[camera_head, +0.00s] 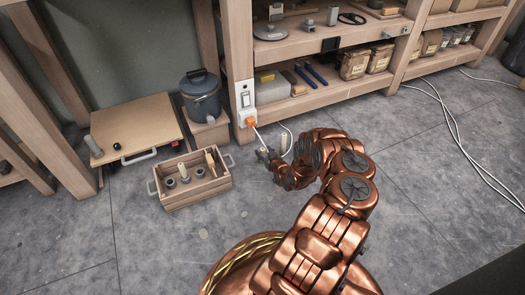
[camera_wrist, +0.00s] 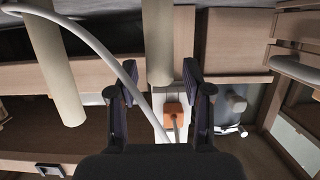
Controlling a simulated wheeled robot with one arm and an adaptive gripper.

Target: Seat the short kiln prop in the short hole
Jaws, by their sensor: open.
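A pale, round upright prop (camera_wrist: 157,45) shows between the fingertips in the wrist view, apparently the short kiln prop. A longer pale prop (camera_wrist: 55,75) stands to its left, outside the fingers. My gripper (camera_wrist: 160,78) is open, with a gap on each side of the shorter prop; I cannot tell how deep the prop is between the fingers. In the head view my gripper (camera_head: 265,154) is low, right of the wooden crate (camera_head: 195,199). The crate holds several grey round pieces with dark openings and a pale upright piece (camera_head: 211,160). I cannot tell which opening is the short hole.
An orange plug (camera_head: 250,121) and its cable are on the post just behind my gripper. A lidded pot (camera_head: 201,95) and a wooden board (camera_head: 140,123) with a handle stand behind the crate. Shelves fill the back.

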